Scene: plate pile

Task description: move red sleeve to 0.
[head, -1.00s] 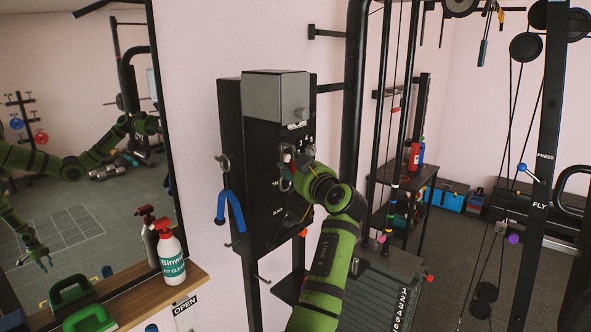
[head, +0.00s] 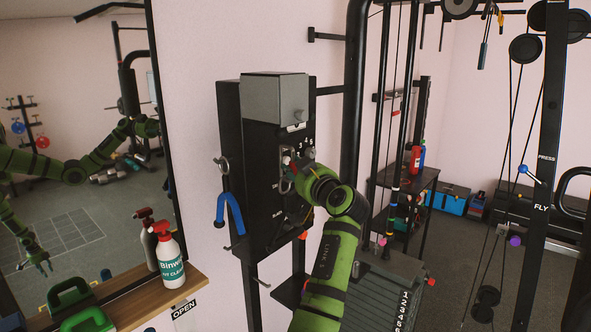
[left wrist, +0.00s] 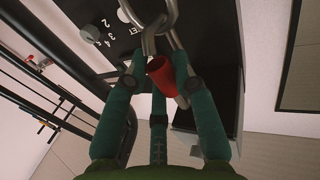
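The red sleeve (left wrist: 161,75) is a short red tube by metal loops (left wrist: 152,22) on a black panel (head: 268,182). My left gripper (left wrist: 160,62) has its green fingers close in on both sides of the sleeve and appears shut on it. The right-hand finger seems to touch it; contact on the other side is hard to see. In the head view my left gripper (head: 291,172) is at the panel, and the sleeve is mostly hidden there. Printed numbers 2, 3 and 4 show beside a round knob (left wrist: 89,33); I cannot see a 0. My right gripper is not directly in view.
A spray bottle (head: 171,258) stands on a wooden shelf (head: 150,297) below a mirror (head: 70,110), which reflects green arms. Gym frame and weight stack (head: 385,290) stand close on the right.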

